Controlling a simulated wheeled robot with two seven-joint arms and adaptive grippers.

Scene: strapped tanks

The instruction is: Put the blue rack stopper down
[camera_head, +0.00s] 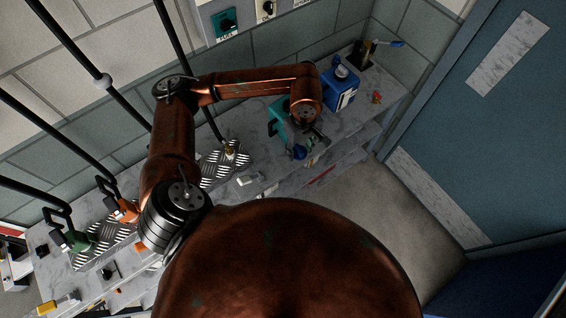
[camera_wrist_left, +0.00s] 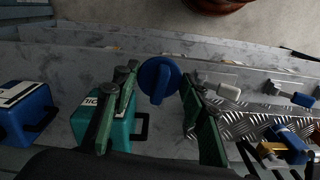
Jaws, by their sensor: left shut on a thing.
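The blue rack stopper (camera_head: 299,152) is a round blue knob with a raised ridge, seen near the front edge of the grey marbled counter (camera_head: 345,133). In the left wrist view the stopper (camera_wrist_left: 159,80) sits between the fingertips of my left gripper (camera_wrist_left: 160,88). My left gripper (camera_head: 308,141) is shut on it, in front of the teal tank (camera_head: 277,119). Whether the stopper touches the counter is unclear. The gripper hides part of the teal tank in the head view. My right gripper is not in view.
A blue tank (camera_head: 342,93) with a white label stands right of the teal one. A small red valve (camera_head: 376,97) lies farther right. Diamond-plate (camera_head: 218,172) and a white block (camera_head: 248,179) are to the left. A lower shelf (camera_head: 322,176) runs below the counter's front.

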